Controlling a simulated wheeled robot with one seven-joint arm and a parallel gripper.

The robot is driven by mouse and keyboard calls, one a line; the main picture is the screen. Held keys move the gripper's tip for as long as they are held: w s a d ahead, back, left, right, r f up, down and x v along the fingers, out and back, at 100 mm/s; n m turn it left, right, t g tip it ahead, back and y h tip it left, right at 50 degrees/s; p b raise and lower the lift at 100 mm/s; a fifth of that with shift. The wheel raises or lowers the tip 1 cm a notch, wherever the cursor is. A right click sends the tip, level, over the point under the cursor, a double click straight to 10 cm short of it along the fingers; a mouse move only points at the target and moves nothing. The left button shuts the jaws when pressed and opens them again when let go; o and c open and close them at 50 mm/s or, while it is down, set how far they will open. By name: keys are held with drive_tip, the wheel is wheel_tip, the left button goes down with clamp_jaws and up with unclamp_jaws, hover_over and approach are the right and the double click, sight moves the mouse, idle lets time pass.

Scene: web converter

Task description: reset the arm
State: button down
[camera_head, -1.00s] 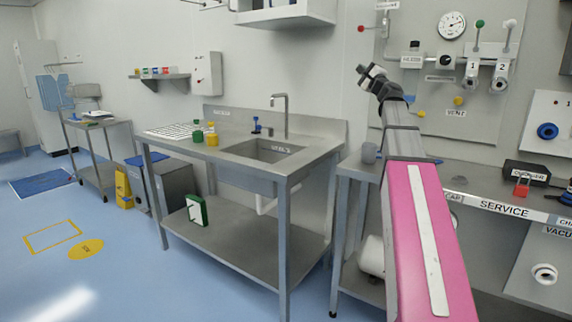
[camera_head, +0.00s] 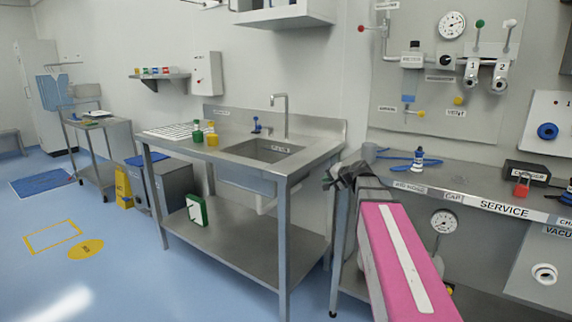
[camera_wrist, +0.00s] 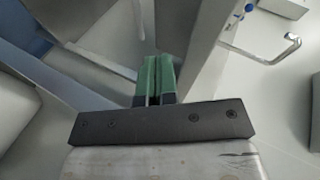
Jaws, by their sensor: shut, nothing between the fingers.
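My arm, with a pink and white link, reaches in from the lower right of the head view. My gripper (camera_head: 330,181) is at its far end, low beside the right front corner of the sink table (camera_head: 312,168). In the wrist view my gripper (camera_wrist: 153,82) shows two green fingers shut together, with nothing between them. The wrist view also shows the sink tap (camera_wrist: 290,45) at the upper right. Part of the service bench behind my arm is hidden.
Green and yellow bottles (camera_head: 212,136) stand on the sink table. A yellow floor sign (camera_head: 123,188) stands left; the blue floor in front is open.

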drive_tip(key=s+d+f+n+g+h, duration=0.2)
drive_tip(key=s+f+n+g+h, duration=0.4)
drive_tip(key=s+f, duration=1.9)
drive_tip(key=shift+s+d+f+g+h, duration=0.2)
drive_tip(key=shift+f+g+h, duration=0.9)
drive_tip(key=shift+f+g, duration=0.85)
